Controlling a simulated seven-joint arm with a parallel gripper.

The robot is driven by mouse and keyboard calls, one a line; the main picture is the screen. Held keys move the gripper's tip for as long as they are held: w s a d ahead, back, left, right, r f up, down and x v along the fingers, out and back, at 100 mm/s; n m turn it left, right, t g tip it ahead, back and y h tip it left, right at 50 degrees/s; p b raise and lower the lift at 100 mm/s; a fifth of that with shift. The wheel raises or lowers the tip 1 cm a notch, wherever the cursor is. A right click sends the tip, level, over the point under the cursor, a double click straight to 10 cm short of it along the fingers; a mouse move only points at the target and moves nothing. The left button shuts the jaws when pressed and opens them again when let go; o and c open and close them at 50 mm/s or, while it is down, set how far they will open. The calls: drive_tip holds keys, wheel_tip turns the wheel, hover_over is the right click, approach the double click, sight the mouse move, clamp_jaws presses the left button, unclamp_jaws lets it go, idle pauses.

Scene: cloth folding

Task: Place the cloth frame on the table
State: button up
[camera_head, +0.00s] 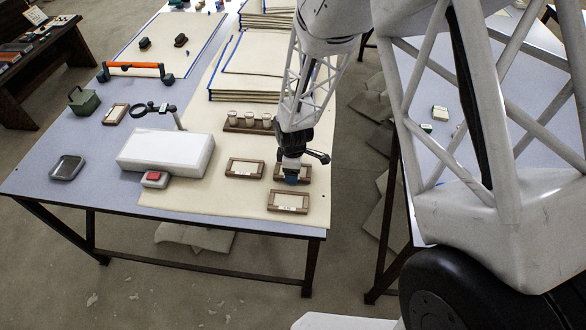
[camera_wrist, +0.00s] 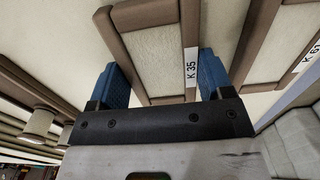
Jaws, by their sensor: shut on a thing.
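A small cloth frame (camera_head: 306,174) with a brown rim lies under my gripper (camera_head: 291,178) on the right part of the table (camera_head: 40,187). In the wrist view this frame (camera_wrist: 155,48) has a pale cloth centre and a label reading K 35. My gripper's blue fingers (camera_wrist: 165,78) are on either side of it, shut on it. My gripper hides part of the frame in the head view. I cannot tell whether it touches the table sheet or is just above it. Two similar frames lie close by, one to the left (camera_head: 245,168) and one in front (camera_head: 288,202).
A cream sheet (camera_head: 200,190) covers the table's right part. A rack with several white spools (camera_head: 249,121) stands behind the frames. A white box (camera_head: 165,152) and a red-topped block (camera_head: 154,178) are to the left. Stacked boards (camera_head: 245,70) stand at the back. The front-left tabletop is mostly clear.

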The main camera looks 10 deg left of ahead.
drive_tip(key=shift+f, duration=0.15)
drive_tip(key=o, duration=0.9)
drive_tip(key=shift+r, duration=6.15)
